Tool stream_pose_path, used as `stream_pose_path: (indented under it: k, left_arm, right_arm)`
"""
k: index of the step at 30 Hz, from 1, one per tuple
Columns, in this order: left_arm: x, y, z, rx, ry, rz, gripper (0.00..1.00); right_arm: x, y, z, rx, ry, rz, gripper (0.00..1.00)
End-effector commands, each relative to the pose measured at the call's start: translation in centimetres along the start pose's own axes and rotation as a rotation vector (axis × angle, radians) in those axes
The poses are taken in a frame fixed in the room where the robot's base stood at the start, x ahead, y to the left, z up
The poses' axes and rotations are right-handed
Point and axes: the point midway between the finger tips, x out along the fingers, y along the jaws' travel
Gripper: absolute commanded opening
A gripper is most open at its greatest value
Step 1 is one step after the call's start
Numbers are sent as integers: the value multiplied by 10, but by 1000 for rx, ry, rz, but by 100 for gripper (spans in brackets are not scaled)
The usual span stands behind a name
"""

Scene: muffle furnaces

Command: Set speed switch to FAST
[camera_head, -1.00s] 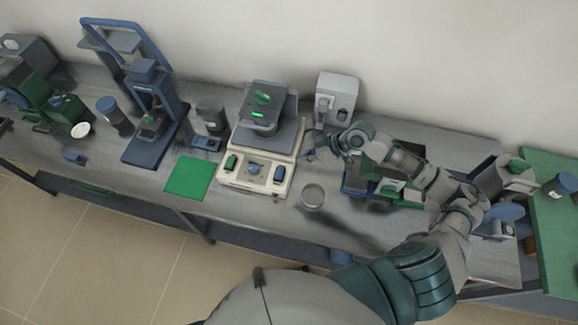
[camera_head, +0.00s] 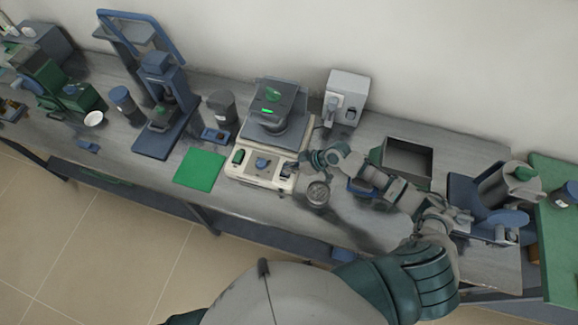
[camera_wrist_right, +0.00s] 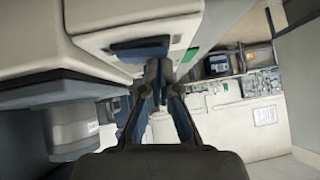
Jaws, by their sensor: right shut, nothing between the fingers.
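A cream machine base (camera_head: 240,174) carries a grey unit with a green display. Its front panel has a green switch (camera_head: 238,156) at left, a blue knob (camera_head: 262,163) in the middle and a dark switch (camera_head: 285,170) at right. My right gripper (camera_head: 296,166) is at the panel's right end, beside the dark switch. In the right wrist view its fingers (camera_wrist_right: 157,75) are together and empty, with the tips close to a dark blue switch (camera_wrist_right: 140,48). I cannot tell whether they touch it. Switch labels are too small to read. My left gripper is out of view.
A green mat (camera_head: 200,169) lies left of the machine. A grey box with a socket (camera_head: 345,97) stands behind, and an open dark tray (camera_head: 408,158) is to the right.

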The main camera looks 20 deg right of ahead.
Motion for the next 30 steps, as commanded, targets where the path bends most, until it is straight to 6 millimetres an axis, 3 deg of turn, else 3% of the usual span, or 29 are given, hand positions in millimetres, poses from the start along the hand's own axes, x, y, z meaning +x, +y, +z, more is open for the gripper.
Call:
stream_pose_path:
  k: [8, 30]
  left_arm:
    - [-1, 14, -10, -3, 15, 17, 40]
    - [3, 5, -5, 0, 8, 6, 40]
  right_arm:
    - [3, -3, 1, -14, -6, 14, 0]
    - [-4, 13, -5, -11, -3, 13, 0]
